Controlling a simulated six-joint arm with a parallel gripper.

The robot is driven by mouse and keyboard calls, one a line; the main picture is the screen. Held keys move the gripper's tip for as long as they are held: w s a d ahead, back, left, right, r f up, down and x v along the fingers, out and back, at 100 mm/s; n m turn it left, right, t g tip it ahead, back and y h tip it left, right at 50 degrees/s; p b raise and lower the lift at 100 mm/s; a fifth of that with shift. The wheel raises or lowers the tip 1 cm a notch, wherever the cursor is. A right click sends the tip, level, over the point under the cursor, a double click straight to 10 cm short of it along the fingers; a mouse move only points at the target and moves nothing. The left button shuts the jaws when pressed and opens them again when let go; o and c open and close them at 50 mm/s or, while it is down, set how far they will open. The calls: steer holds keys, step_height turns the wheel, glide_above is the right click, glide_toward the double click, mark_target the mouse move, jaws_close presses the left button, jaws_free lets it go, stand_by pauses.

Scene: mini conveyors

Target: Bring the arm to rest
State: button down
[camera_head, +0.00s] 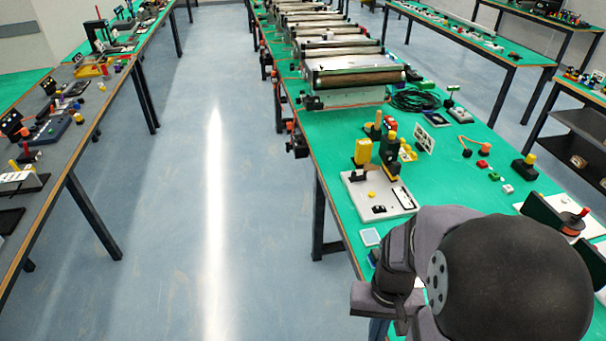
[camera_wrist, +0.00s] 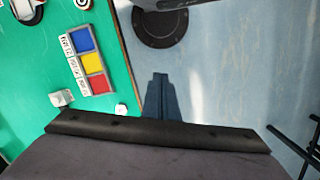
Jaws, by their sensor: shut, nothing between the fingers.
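My arm (camera_head: 510,275) is folded at the lower right of the head view, beside and partly over the near end of the green table (camera_head: 325,165). In the wrist view, my gripper (camera_wrist: 160,77) points out over the blue-grey floor, just past the table edge. Its narrow dark fingers are together, with nothing between them. A dark bar across the bottom of the wrist view hides the rest of it. My gripper's fingers cannot be made out clearly in the head view.
A white board (camera_head: 357,191) with yellow and dark green parts stands near my arm. A tray with blue, yellow and red compartments (camera_wrist: 88,61) lies left of my gripper. Rollered conveyors (camera_head: 345,97) line the table farther back. The aisle floor (camera_head: 215,200) is clear.

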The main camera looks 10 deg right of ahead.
steer(key=w+a+r+n+t, duration=0.1)
steer(key=w+a+r+n, duration=0.25)
steer(key=a, duration=0.25)
step_height(320, 180, down, 22)
steer(key=a+b, duration=0.1)
steer(key=b, duration=1.9)
steer(key=shift+r+n+b, duration=0.2)
steer(key=shift+n+b, duration=0.1)
steer(key=shift+n, duration=0.05)
